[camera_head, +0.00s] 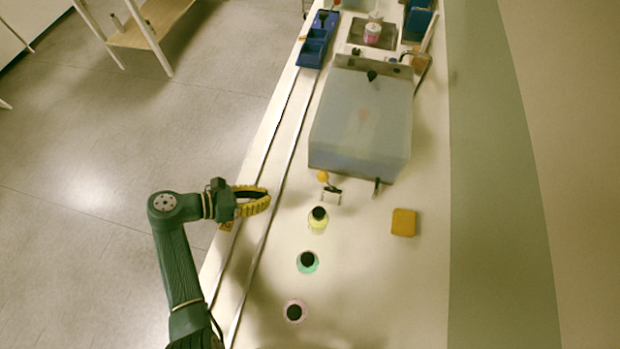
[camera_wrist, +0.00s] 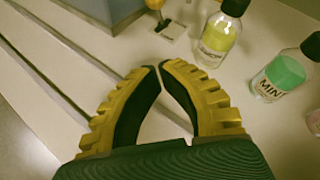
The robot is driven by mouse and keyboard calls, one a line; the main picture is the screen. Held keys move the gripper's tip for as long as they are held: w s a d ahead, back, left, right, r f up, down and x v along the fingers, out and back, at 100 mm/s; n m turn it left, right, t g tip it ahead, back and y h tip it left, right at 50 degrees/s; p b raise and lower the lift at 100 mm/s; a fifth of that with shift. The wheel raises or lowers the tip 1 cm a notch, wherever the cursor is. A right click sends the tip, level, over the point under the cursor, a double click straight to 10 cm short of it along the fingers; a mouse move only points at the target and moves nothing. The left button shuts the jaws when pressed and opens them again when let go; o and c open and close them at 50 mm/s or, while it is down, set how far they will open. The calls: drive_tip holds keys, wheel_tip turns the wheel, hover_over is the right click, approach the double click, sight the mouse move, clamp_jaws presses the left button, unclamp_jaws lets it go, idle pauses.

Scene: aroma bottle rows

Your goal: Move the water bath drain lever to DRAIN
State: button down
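The water bath (camera_head: 360,125) is a translucent grey-blue tank in the upper middle of the bench. A yellow-knobbed lever (camera_head: 323,176) is at its near left corner, with a small pale label plate (camera_head: 331,197) just below. The knob (camera_wrist: 155,4) shows at the top edge of the wrist view, partly cut off, above the label plate (camera_wrist: 171,30). Its lettering is too small to read. My gripper (camera_head: 268,198) is left of the lever and apart from it, over the rails. In the wrist view, its yellow ribbed fingers (camera_wrist: 159,67) meet at the tips and hold nothing.
A yellow-liquid bottle (camera_head: 317,221), a green bottle (camera_head: 307,262) and a pink bottle (camera_head: 295,312) stand in a row near the lever. A dark spout (camera_head: 377,186) is at the tank's right front. A yellow-orange block (camera_head: 404,222) lies right. Bench between block and bottles is clear.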

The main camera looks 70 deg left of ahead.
sight(325, 181)
drive_tip(key=shift+w, duration=0.1)
drive_tip(key=b+x, duration=0.3)
drive_tip(key=x, duration=0.6)
drive_tip(key=shift+w+f, duration=0.2)
drive_tip(key=shift+f, duration=0.15)
drive_tip(key=w, duration=0.1)
drive_tip(key=w+r, duration=0.1)
drive_tip(key=w+a+b, duration=0.1)
drive_tip(key=w, duration=0.1)
drive_tip(key=shift+r, duration=0.2)
drive_tip(key=shift+r, duration=0.1)
drive_tip(key=shift+r+p, duration=0.3)
drive_tip(key=shift+p, duration=0.6)
drive_tip(key=shift+w+f+g+p, duration=0.1)
drive_tip(key=shift+w+g+p, duration=0.05)
drive_tip(key=shift+g+p, duration=0.2)
